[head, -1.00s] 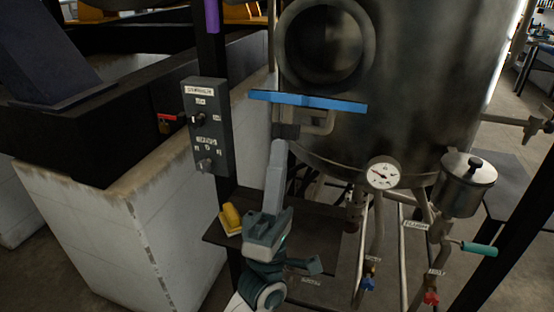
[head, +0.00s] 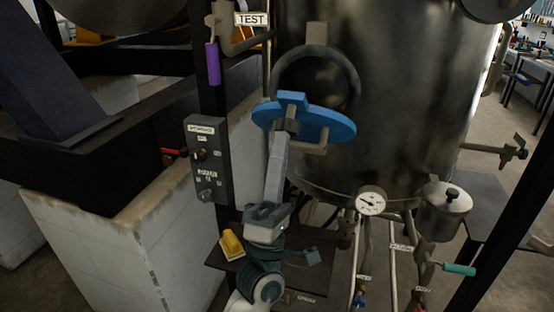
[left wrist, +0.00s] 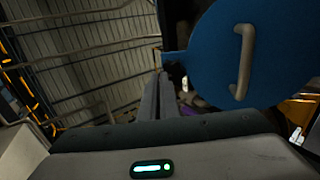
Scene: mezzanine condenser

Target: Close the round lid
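The round lid (head: 335,124) is a blue disc with a tab on its rim and a grey bar handle. It stands open and tilted in front of the round port (head: 350,65) on the steel tank. My left gripper (head: 290,124) reaches up from below to the near left part of the lid. In the left wrist view the lid (left wrist: 215,62) fills the upper right with its handle (left wrist: 242,62) facing the camera. There the fingers (left wrist: 161,78) look closed together, with their tips close to the tab; contact is not clear. My right gripper is out of view.
A control box (head: 207,160) is on the black post left of the arm. A purple handle (head: 213,64) hangs above it. A gauge (head: 370,201), pipes and a small lidded pot (head: 445,208) are below right. A yellow object (head: 232,244) lies on the low shelf.

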